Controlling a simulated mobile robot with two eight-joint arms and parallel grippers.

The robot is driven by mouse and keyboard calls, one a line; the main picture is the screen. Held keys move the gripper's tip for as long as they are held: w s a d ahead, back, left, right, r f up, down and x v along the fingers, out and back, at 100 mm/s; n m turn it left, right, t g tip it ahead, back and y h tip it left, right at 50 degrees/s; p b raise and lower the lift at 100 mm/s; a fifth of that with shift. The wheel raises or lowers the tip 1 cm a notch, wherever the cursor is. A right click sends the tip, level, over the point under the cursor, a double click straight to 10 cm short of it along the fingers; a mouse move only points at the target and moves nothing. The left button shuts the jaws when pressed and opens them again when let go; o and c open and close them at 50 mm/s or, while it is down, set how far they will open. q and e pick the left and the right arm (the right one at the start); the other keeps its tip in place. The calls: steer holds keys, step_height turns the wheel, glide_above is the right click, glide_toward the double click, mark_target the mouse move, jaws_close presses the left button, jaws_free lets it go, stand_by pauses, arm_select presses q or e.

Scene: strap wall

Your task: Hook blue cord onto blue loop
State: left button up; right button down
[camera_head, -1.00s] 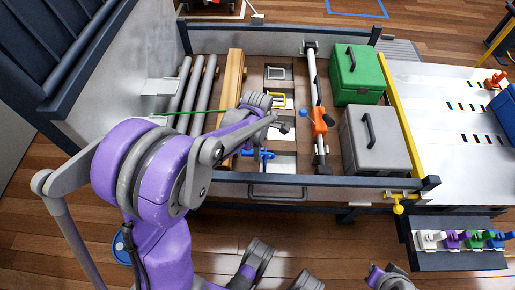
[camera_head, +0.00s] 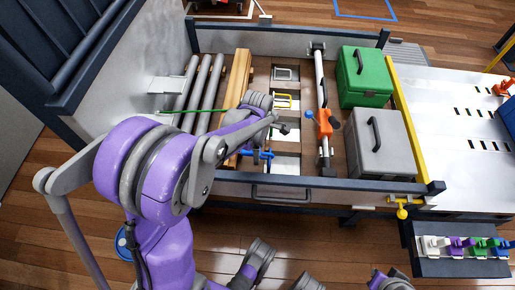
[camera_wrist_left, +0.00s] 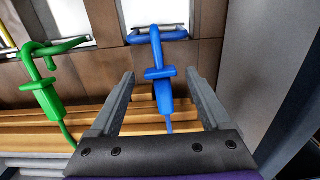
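In the left wrist view the blue hook (camera_wrist_left: 159,85) stands between my left gripper's spread fingers (camera_wrist_left: 160,95), with a gap on both sides. Its blue cord (camera_wrist_left: 169,124) runs down between them. The hook's tip meets the blue loop (camera_wrist_left: 178,35) on the panel; I cannot tell whether it is fully seated. In the head view blue parts (camera_head: 258,155) show beside my left forearm, which hides the left gripper. Parts of my right arm show at the bottom edge, but its gripper is not clearly seen.
A green hook (camera_wrist_left: 47,85) on a green cord is close to the left gripper. Wooden beams (camera_head: 238,80), grey pipes (camera_head: 205,85), a green box (camera_head: 365,75) and a grey box (camera_head: 378,145) fill the crate. A grey wall (camera_wrist_left: 260,80) stands close on the right.

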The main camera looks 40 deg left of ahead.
arm_select(q)
steer(key=shift+r, duration=0.1)
step_height(320, 180, up, 11)
steer(key=p, duration=0.3)
arm_select(e)
step_height(320, 180, up, 3)
steer(key=shift+s+r, duration=0.1)
steer(key=shift+r, duration=0.1)
